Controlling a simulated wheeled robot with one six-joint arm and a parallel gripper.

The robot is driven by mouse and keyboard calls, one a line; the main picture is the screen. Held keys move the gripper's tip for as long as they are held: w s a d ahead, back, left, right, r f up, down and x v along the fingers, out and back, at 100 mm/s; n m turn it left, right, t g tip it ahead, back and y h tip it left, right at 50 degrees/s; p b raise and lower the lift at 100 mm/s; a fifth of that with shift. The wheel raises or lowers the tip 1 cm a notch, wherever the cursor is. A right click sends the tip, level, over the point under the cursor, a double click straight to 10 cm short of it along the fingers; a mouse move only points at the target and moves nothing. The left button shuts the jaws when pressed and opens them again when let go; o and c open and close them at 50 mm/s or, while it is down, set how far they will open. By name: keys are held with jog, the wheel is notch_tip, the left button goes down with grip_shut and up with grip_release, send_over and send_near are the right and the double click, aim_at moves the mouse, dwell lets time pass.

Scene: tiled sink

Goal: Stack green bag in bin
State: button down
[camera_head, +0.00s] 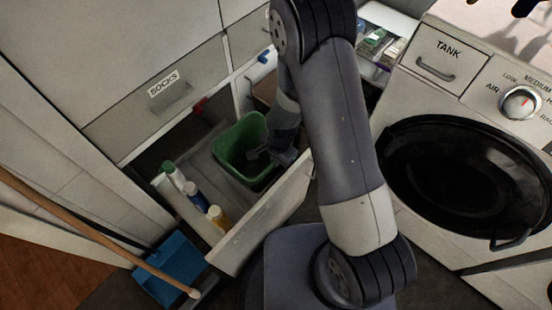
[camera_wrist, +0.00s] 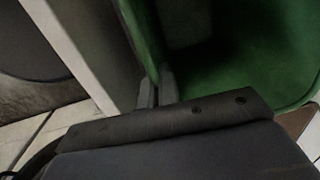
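A green open-topped bin (camera_head: 240,150) is in the pulled-out drawer in the head view. Its dark, empty-looking inside and green wall fill the right of the wrist view (camera_wrist: 240,75). My gripper (camera_head: 262,154) is at the bin's right side, with a fingertip over its inside. In the wrist view my two fingers (camera_wrist: 157,88) are close together, one on each side of the bin's wall, and look closed on it. No separate green bag shows in either view.
Bottles (camera_head: 195,195) stand along the drawer's left front. The drawer front (camera_head: 265,220) lies close below my gripper. A washing machine (camera_head: 465,180) is at right, and a blue dustpan (camera_head: 172,268) and a wooden stick (camera_head: 90,232) are at lower left.

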jog(key=shift+f+b, duration=0.25)
jog(key=shift+b, duration=0.05)
jog(key=c, duration=1.7)
grip_release()
jog(key=shift+r, duration=0.1)
jog(key=shift+r+p, duration=0.45)
jog(key=shift+r, duration=0.2)
jog(key=r, duration=0.3)
jog(key=r+p, duration=0.1)
jog(key=r, duration=0.7)
jog(key=shift+s+d, duration=0.35)
jog(key=shift+d, duration=0.05)
